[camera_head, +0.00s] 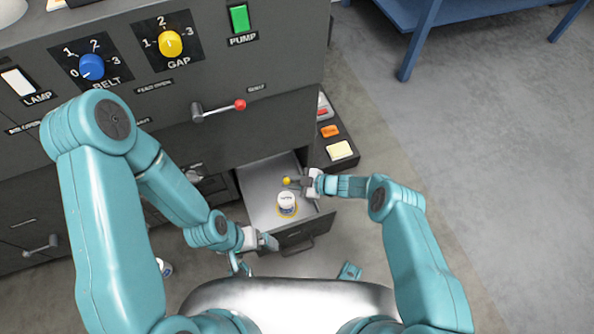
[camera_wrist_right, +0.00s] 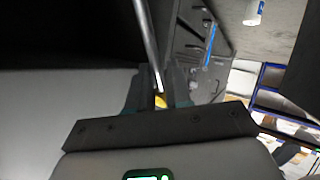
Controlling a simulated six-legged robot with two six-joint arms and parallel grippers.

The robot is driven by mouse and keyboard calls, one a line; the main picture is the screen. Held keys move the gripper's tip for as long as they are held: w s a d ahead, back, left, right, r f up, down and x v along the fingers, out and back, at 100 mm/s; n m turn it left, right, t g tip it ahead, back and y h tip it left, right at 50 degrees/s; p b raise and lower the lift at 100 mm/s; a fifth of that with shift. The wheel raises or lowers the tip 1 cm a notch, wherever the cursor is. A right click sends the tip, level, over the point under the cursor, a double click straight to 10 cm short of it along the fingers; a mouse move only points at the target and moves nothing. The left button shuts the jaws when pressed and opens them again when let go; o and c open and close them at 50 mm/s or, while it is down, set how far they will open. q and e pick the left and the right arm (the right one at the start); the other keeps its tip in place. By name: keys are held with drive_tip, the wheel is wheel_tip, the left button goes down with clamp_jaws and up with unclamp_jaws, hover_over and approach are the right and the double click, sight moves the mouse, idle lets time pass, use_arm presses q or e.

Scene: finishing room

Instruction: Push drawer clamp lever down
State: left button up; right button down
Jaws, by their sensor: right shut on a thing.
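The drawer (camera_head: 262,178) is pulled out of the dark machine, and a white jar (camera_head: 286,201) stands in it. The clamp lever's yellow knob (camera_head: 287,181) shows at the tip of my right gripper (camera_head: 299,183), over the drawer's right side. In the right wrist view a thin metal rod (camera_wrist_right: 147,42) runs down to a bit of yellow between the fingertips (camera_wrist_right: 161,97). My right gripper is shut on the lever; the fingers partly hide it. My left gripper (camera_head: 267,242) is at the drawer's front left corner; its jaw opening is unclear.
The machine's front carries a red-tipped lever (camera_head: 238,105), a blue knob (camera_head: 92,67) and a yellow knob (camera_head: 170,43). A tray with an orange item (camera_head: 330,131) and a pale yellow block (camera_head: 340,151) sits right of the drawer. Open floor lies to the right, below a blue table (camera_head: 420,35).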

drive_tip(key=shift+s+a+f+h+p, duration=0.15)
drive_tip(key=shift+a+h+p, duration=0.3)
drive_tip(key=shift+p, duration=0.4)
use_arm(q)
wheel_tip(320, 180, up, 3)
drive_tip(key=shift+r, duration=0.1)
use_arm(e)
drive_tip(key=shift+a+f+n, duration=0.1)
drive_tip(key=shift+f+n, duration=0.1)
drive_tip(key=shift+n, duration=0.1)
drive_tip(key=c, duration=1.2)
unclamp_jaws()
drive_tip(key=shift+o, duration=0.2)
